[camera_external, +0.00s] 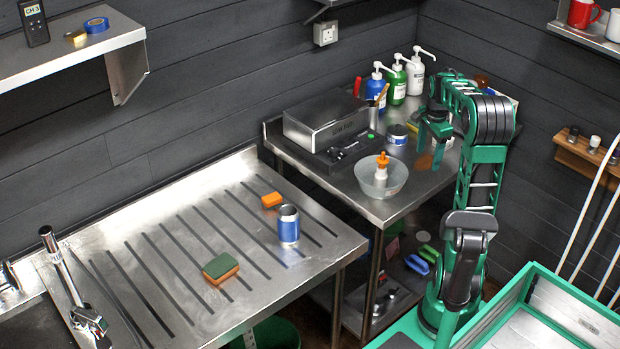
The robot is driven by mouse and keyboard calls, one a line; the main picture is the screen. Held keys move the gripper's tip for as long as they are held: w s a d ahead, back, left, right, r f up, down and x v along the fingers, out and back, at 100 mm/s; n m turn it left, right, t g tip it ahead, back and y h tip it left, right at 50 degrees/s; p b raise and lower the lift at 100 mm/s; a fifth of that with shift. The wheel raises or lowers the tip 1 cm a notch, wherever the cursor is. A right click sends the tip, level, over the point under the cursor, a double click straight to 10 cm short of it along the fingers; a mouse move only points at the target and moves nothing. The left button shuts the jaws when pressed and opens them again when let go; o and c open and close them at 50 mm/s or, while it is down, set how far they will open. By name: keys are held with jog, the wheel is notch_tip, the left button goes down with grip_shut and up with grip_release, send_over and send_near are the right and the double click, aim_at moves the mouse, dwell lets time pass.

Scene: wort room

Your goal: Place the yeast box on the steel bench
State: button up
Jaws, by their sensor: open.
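The steel bench (398,208) stands in the back corner, with several items on it. My gripper (437,158) is over its right part, pointing down, with its jaws open and nothing seen between them. A small flat orange-brown patch (423,162) lies on the bench just left of the fingertips. A small yellow item (412,127) shows behind the gripper. I cannot make out which thing is the yeast box; it may be hidden behind my arm, which covers the bench's right end.
A steel box (325,122), a clear bowl (381,178) with an orange-topped bottle, a labelled tin (397,134) and pump bottles (396,82) crowd the bench. The draining board (180,270) at left holds sponges (221,268) and a blue can (288,224). The bench's front right strip looks fairly clear.

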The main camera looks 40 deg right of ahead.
jog(key=s+a+f+n, duration=0.3)
jog(key=s+a+n, duration=0.4)
jog(key=s+a, duration=0.1)
jog(key=s+a+f+n+g, duration=0.1)
jog(key=s+a+f+n, duration=0.2)
jog(key=s+a+n, duration=0.5)
jog(key=s, duration=0.3)
jog(key=shift+a+f+y, duration=0.35)
jog(key=shift+a+y, duration=0.05)
